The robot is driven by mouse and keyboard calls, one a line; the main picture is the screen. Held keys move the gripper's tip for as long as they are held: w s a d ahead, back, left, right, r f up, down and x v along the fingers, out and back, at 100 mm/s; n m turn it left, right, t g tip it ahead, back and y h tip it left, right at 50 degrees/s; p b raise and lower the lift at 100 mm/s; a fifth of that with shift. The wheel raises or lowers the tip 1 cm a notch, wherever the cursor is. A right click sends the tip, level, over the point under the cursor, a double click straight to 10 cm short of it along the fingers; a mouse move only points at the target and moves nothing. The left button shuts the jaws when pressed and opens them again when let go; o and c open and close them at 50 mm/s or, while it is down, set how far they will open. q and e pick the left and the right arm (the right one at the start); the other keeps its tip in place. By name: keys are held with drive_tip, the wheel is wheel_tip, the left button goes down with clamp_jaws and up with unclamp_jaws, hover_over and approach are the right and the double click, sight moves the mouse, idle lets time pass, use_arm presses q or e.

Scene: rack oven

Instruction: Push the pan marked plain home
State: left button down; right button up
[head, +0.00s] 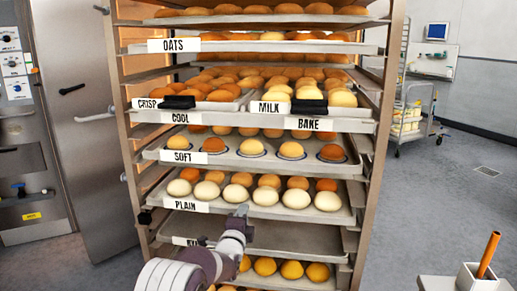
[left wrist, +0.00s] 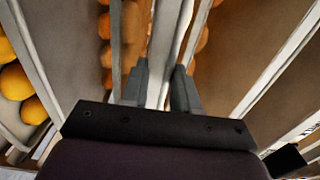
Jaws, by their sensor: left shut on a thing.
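The rack (head: 380,150) stands ahead with several pans on its levels. The pan marked plain (head: 330,217) carries pale and browned buns, and its label (head: 186,205) is at the left of its front rim. My left gripper (head: 240,211) is at the middle of that rim, shut on it. In the left wrist view, the fingers of my left gripper (left wrist: 160,85) stand either side of a pale rim strip (left wrist: 166,50). I cannot tell how far the pan sticks out. My right gripper is out of view.
The pan marked soft (head: 255,162) is just above, and a pan with a partly hidden label (head: 300,240) is just below. A grey door (head: 85,130) stands left of the rack. A pencil cup (head: 478,277) is at the lower right. Open floor (head: 430,200) lies to the right.

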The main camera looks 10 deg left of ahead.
use_arm(q)
drive_tip(key=shift+w+r+b, duration=0.2)
drive_tip(key=shift+w+b, duration=0.05)
drive_tip(key=shift+w, duration=0.3)
drive_tip(key=shift+w+r+b, duration=0.2)
drive_tip(key=shift+w, duration=0.3)
drive_tip(key=c, duration=0.8)
unclamp_jaws()
drive_tip(key=shift+o, duration=0.2)
drive_tip(key=shift+s+f, duration=0.2)
drive_tip(key=shift+f, duration=0.8)
drive_tip(key=shift+s+r, duration=0.1)
drive_tip(key=s+r, duration=0.1)
drive_tip(key=s, duration=1.1)
drive_tip(key=shift+s+a+p, duration=0.15)
drive_tip(key=shift+p, duration=0.2)
